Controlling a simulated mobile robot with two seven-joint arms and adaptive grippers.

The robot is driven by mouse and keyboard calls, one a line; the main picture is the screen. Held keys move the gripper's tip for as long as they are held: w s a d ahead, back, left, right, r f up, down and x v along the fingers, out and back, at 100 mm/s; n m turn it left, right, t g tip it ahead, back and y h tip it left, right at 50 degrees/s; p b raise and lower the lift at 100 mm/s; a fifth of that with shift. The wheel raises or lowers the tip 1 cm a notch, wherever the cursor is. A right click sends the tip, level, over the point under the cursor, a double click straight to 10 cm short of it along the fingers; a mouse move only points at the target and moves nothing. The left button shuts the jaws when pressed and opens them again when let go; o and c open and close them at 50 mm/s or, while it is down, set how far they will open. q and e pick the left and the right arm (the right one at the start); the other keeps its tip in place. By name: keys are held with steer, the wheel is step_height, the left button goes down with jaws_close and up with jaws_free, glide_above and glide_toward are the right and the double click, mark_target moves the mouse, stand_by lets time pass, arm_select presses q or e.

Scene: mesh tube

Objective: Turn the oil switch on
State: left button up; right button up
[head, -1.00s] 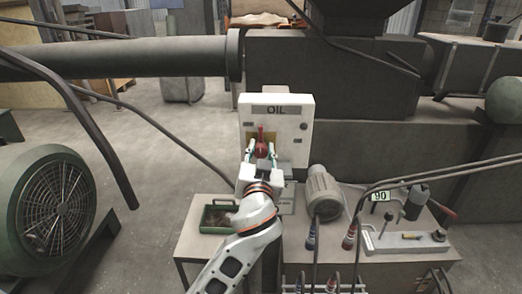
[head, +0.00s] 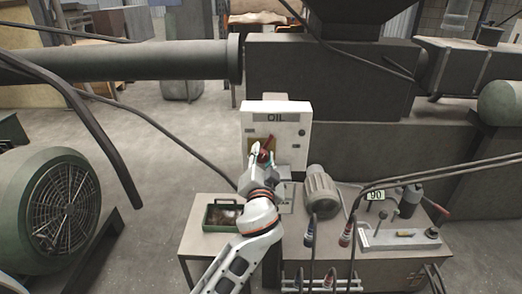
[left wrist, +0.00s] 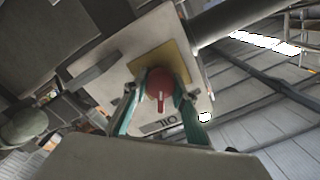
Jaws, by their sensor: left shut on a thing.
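The oil switch is a red rotary knob (left wrist: 161,84) on a yellow plate (left wrist: 172,58) on the front of a white box (head: 291,118) labelled OIL. In the head view the knob (head: 268,144) shows with its handle tilted up to the right. My left gripper (head: 261,156) is at the box front with its fingers on both sides of the knob. In the left wrist view the green-edged fingers (left wrist: 161,100) are closed around the knob, and the box appears rotated. My right gripper is not in view.
A green tray (head: 221,215) sits on the table below the box. A grey motor (head: 320,192) and a metal plate with levers (head: 400,238) stand to the right. A large green fan motor (head: 45,210) is at the left. Cables hang across the view.

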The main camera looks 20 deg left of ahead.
arm_select(q)
steer(key=shift+r+m+p, duration=0.2)
steer(key=shift+m+p, duration=0.1)
steer(key=shift+m, duration=0.2)
steer(key=m+p, duration=0.3)
steer(key=m, duration=0.1)
steer(key=shift+f+m, duration=0.15)
steer(key=shift+m, duration=0.15)
steer(key=shift+m+p, duration=0.65)
steer(key=shift+m, duration=0.25)
steer(key=shift+f+m+p, duration=0.15)
steer(key=shift+m+p, duration=0.65)
steer(key=shift+m, duration=0.8)
steer(key=shift+f+m+p, duration=0.1)
steer(key=shift+m+p, duration=0.55)
steer(key=shift+m, duration=0.35)
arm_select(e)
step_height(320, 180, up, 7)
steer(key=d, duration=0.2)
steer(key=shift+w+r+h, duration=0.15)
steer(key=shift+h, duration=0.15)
arm_select(q)
steer(key=o, duration=1.1)
